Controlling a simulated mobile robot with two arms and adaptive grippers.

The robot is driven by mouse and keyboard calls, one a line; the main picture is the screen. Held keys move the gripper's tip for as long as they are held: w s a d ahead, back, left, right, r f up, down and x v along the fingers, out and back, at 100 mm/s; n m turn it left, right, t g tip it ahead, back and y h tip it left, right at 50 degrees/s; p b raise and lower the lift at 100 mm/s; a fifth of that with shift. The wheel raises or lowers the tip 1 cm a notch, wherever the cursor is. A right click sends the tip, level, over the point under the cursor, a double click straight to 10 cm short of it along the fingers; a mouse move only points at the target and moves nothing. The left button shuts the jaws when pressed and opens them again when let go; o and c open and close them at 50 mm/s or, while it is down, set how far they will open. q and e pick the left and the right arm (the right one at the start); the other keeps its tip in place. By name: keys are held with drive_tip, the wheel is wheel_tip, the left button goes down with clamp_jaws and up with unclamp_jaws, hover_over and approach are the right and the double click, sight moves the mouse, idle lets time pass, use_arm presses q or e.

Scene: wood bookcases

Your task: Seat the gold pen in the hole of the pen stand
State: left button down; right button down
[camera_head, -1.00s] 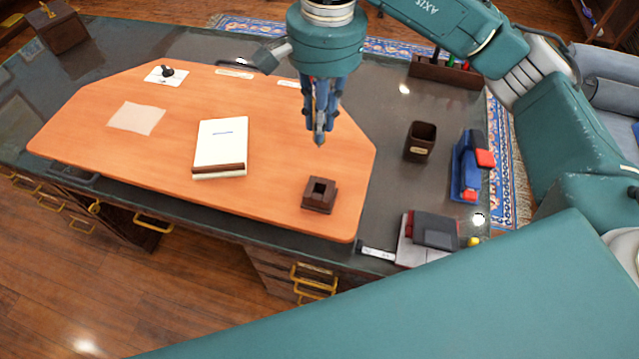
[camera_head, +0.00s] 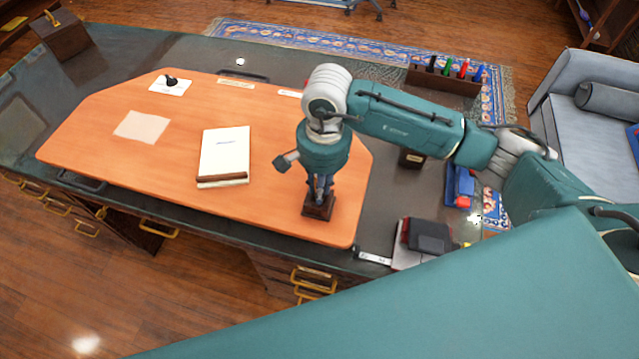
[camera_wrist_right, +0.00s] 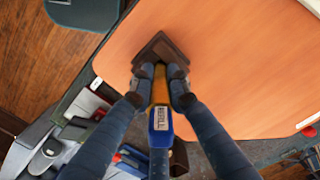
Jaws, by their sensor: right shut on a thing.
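The gold pen (camera_wrist_right: 160,86) shows in the right wrist view as a short gold length between the fingertips. My right gripper (camera_wrist_right: 160,90) is shut on it. The dark brown pen stand (camera_wrist_right: 158,46) is just beyond the fingertips, on the orange desk pad. In the head view my right gripper (camera_head: 318,196) points down right over the pen stand (camera_head: 319,211) and covers most of its top. The hole and the pen's lower end are hidden, so I cannot tell whether the pen is inside the hole. My left gripper is not in view.
A white notebook (camera_head: 224,154) and a paper sheet (camera_head: 142,126) lie left on the orange pad (camera_head: 270,205). At right are a dark cup (camera_head: 411,159), a blue stapler (camera_head: 460,185), a dark box (camera_head: 431,237) and a marker rack (camera_head: 443,80).

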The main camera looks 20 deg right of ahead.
drive_tip(key=shift+f, duration=0.1)
drive_tip(key=shift+f+b, duration=0.1)
drive_tip(key=shift+b, duration=0.2)
drive_tip(key=c, duration=1.7)
unclamp_jaws()
drive_tip(key=shift+o, duration=0.2)
drive_tip(key=shift+r+p, duration=0.3)
drive_tip(key=shift+p, duration=0.1)
drive_tip(key=r+b, duration=0.1)
drive_tip(key=r, duration=0.2)
drive_tip(key=r+b, duration=0.2)
drive_tip(key=r, duration=0.2)
drive_tip(key=r+b, duration=0.1)
drive_tip(key=r, duration=0.3)
drive_tip(key=shift+w+d+r+b, duration=0.1)
drive_tip(key=shift+d+b, duration=0.15)
drive_tip(key=shift+b, duration=0.05)
drive_tip(key=shift+r, duration=0.3)
